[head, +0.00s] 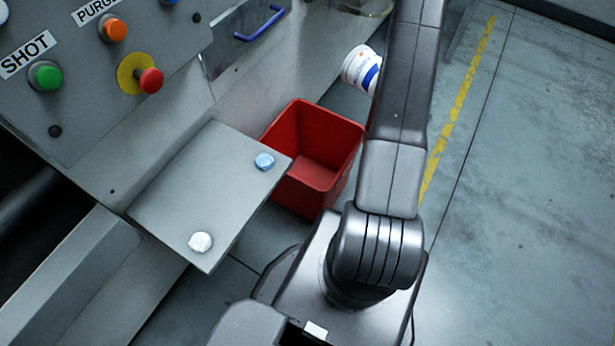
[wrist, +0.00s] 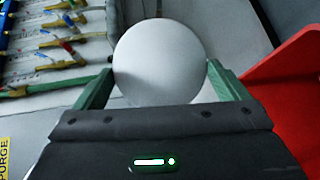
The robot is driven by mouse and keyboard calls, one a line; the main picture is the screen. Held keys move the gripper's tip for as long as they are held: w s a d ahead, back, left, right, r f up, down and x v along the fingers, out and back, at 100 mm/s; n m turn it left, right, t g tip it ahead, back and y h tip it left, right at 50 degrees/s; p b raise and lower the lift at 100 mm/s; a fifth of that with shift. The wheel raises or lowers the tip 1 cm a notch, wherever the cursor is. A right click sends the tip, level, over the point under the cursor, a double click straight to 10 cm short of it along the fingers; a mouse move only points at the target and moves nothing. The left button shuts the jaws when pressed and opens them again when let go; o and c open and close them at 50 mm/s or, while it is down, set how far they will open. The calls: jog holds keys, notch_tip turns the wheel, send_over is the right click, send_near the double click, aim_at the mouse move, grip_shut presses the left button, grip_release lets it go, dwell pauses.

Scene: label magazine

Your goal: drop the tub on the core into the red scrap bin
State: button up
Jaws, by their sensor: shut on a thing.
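A white tub (head: 361,69) with blue and orange print shows in the head view, tilted, beside my dark arm and partly hidden by it. In the wrist view the round white end of the tub (wrist: 160,62) sits between the green fingers of my gripper (wrist: 160,80), which is shut on it. The red scrap bin (head: 313,145) stands on the floor below and left of my arm in the head view. The part of its inside that shows looks empty. A red wall of the bin (wrist: 288,92) also shows at the right of the wrist view. The core is not identifiable.
A grey plate (head: 190,200) with two bolt heads sticks out left of the bin. Behind it is a machine panel (head: 120,110) with several buttons. A blue handle (head: 262,24) is at the top. Clear floor (head: 530,170) lies to the right of my arm.

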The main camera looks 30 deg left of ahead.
jog(key=s+a+f+n+g+y+b, duration=0.2)
jog(key=a+f+b, duration=0.4)
jog(key=f+b, duration=0.4)
jog(key=s+a+f+n+g+y+b, duration=0.3)
jog(key=a+f+n+g+y+b, duration=0.1)
jog(key=f+b, duration=0.6)
jog(key=shift+s+a+f+n+g+y, duration=0.15)
jog(key=shift+s+a+n+g+y, duration=0.2)
jog(key=shift+a+n+g, duration=0.75)
jog(key=shift+w+d+m, duration=0.1)
jog(key=shift+m, duration=0.2)
jog(key=o, duration=0.6)
jog(key=p+v, duration=0.2)
jog(key=v, duration=1.1)
jog(key=shift+d+p, duration=0.3)
jog(key=shift+d, duration=0.1)
jog(key=shift+a, duration=0.1)
